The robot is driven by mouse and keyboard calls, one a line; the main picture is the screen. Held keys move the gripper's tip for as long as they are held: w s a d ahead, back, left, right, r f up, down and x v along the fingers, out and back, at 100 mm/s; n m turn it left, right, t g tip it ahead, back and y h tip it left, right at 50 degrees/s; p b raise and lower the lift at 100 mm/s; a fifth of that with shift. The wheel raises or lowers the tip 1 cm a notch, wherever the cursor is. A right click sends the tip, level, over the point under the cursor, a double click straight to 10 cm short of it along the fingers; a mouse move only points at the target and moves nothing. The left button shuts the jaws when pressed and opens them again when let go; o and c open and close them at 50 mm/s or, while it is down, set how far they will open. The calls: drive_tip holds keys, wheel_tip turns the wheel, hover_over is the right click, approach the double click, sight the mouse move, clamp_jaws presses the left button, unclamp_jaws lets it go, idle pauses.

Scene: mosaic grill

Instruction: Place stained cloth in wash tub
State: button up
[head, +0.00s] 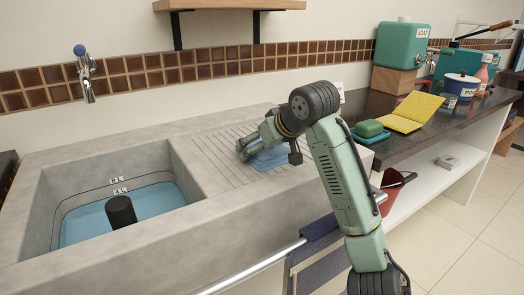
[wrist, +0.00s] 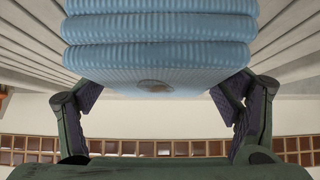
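The stained cloth (head: 270,158) is a folded light blue cloth on the ribbed drainboard, right of the wash tub. In the wrist view the cloth (wrist: 160,45) fills the top middle, with a brown stain on its near edge. My gripper (head: 243,151) is low over the drainboard at the cloth's left side. In the wrist view my gripper's (wrist: 160,95) dark fingers are wide apart, one at each side of the cloth; the cloth partly hides their tips. I cannot tell whether they touch it. The wash tub (head: 60,190) is a grey basin holding blue water.
A black cylinder (head: 121,211) stands in the tub water, and a tap (head: 86,75) is above. A towel rail (head: 250,267) runs along the front.

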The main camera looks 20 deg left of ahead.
drive_tip(key=c, duration=0.7)
drive_tip(key=shift+r, duration=0.1)
